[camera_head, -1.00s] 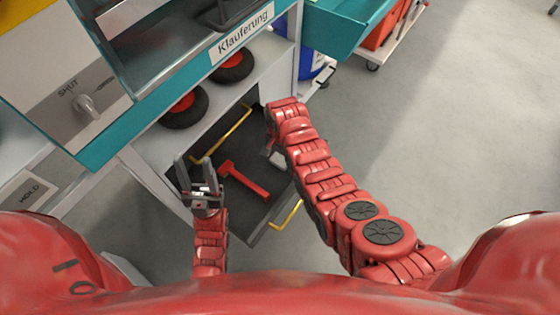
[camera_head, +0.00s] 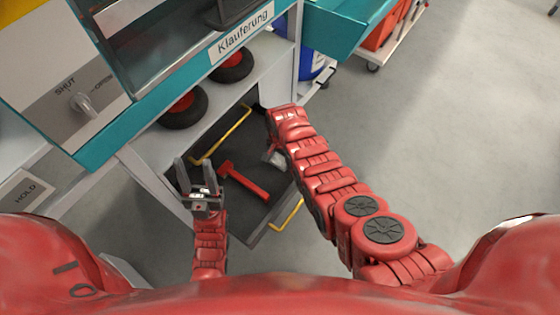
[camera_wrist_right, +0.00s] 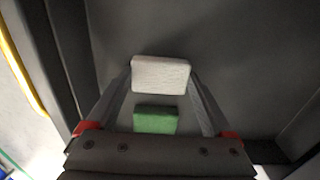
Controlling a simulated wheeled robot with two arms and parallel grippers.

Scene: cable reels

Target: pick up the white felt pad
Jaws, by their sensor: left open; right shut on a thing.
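The white felt pad (camera_wrist_right: 160,75) is a pale rounded block in the right wrist view. It sits between the fingertips of my right gripper (camera_wrist_right: 161,80), which is shut on it. In the head view the right forearm covers most of that gripper, and a small pale patch (camera_head: 275,157) shows beside it, over the dark drawer (camera_head: 232,201). I cannot tell whether that patch is pad or gripper. My left gripper (camera_head: 197,172) is open and empty, its fingers pointing up in the picture, over the drawer's left part.
A red hammer (camera_head: 243,180) lies in the drawer between my grippers. A green block (camera_wrist_right: 155,119) shows between the right fingers, nearer the palm than the pad. Yellow handles (camera_head: 222,136) edge the drawer. Black wheels (camera_head: 184,106) stand on the shelf above.

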